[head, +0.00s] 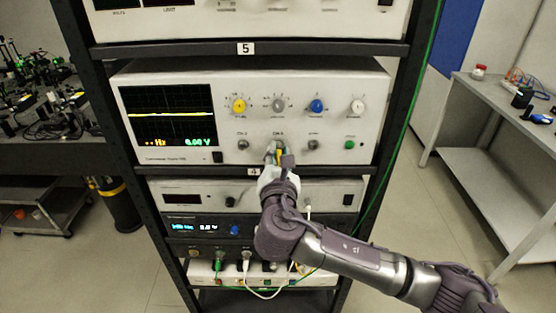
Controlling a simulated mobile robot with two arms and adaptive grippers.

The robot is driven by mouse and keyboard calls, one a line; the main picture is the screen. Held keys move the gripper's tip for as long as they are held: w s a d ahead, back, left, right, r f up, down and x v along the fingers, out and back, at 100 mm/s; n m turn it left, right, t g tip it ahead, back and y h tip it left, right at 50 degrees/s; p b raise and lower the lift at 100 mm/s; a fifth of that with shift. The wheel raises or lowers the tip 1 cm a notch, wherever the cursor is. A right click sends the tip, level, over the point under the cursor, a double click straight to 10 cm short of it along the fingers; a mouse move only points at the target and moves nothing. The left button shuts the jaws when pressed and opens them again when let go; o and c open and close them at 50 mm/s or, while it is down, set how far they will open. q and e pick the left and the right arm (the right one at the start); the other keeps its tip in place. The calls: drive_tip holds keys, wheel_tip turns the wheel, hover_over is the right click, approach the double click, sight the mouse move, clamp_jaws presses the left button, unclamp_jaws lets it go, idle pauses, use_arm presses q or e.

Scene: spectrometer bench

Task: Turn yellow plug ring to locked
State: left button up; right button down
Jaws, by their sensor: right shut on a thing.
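My right gripper (277,156) reaches up from the lower right to the front of the oscilloscope (250,112), at the connector row under the knobs. It is shut on a small yellow plug ring (279,154), which shows only as a bit of yellow between the fingers. The plug sits at or right in front of the second connector from the left. The socket behind it is mostly hidden by the fingers, so the ring's locked or unlocked position cannot be seen. My left gripper is not in view.
The oscilloscope stands in a dark rack (250,48) with more units above and below. Other connectors and a green one (350,145) flank the plug. Cables hang from the lower panel (250,272). A grey side table (500,130) stands at right.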

drive_tip(key=m+b, duration=0.1)
drive_tip(key=m, duration=0.2)
drive_tip(key=shift+f+m, duration=0.15)
drive_tip(key=shift+m, duration=0.15)
drive_tip(key=shift+d+m+b, duration=0.1)
drive_tip(key=shift+m+b, duration=0.7)
drive_tip(key=shift+m, duration=0.8)
drive_tip(key=c, duration=1)
unclamp_jaws()
drive_tip(key=shift+s, duration=0.1)
drive_tip(key=s, duration=1.2)
drive_tip(key=shift+w, duration=0.1)
